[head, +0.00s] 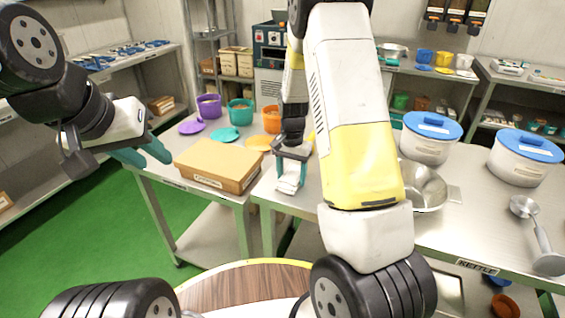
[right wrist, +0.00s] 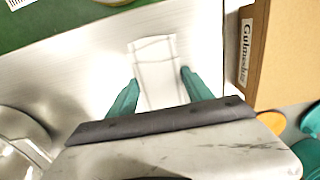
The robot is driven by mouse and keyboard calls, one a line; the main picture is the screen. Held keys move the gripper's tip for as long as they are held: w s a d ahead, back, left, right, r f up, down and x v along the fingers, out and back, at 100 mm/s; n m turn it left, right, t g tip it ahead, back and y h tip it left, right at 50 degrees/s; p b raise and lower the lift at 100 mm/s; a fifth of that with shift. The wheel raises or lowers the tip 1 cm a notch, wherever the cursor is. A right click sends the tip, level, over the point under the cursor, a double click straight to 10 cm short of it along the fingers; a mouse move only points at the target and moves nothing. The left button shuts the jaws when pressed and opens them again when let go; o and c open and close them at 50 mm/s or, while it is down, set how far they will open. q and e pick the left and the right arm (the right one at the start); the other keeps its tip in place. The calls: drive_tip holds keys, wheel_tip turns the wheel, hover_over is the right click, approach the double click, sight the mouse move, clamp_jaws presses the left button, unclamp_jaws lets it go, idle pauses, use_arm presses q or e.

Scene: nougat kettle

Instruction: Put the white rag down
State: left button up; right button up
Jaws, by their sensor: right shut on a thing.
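The white rag (head: 288,184) is between the teal fingers of my right gripper (head: 291,172), at the front part of the metal table (head: 460,230). In the right wrist view the rag (right wrist: 156,72) is a folded pale strip, and my right gripper (right wrist: 157,93) has a finger on each side of it. The rag is over the bare metal top; I cannot tell whether it touches the surface.
The cardboard box (head: 218,166) stands just left of the rag. Colored cups and lids (head: 240,110) are behind the box.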

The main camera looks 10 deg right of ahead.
sight(291, 176)
drive_tip(key=shift+f, duration=0.3)
drive_tip(key=o, duration=1.3)
drive_tip(key=shift+f, duration=0.1)
drive_tip(key=shift+s, duration=0.15)
drive_tip(key=shift+s+d+f, duration=0.1)
drive_tip(key=shift+d, duration=0.05)
drive_tip(key=s+r+n+t+y, duration=0.1)
drive_tip(key=s+r, duration=0.1)
drive_tip(key=r, duration=0.8)
drive_tip(key=s+r, duration=0.2)
drive_tip(key=r, duration=0.8)
drive_tip(key=s+r+n+t, duration=0.1)
drive_tip(key=s+r+n, duration=0.1)
drive_tip(key=s, duration=0.4)
drive_tip(key=s+a+r+n+t, duration=0.1)
drive_tip(key=s+r+n+t, duration=0.1)
drive_tip(key=s+r, duration=0.2)
drive_tip(key=s+a+r+n+t+y, duration=0.1)
drive_tip(key=s+r+n+t, duration=0.1)
drive_tip(key=s, duration=0.7)
drive_tip(key=shift+s+a+r, duration=0.2)
drive_tip(key=shift+s+r, duration=0.1)
drive_tip(key=shift+r, duration=0.15)
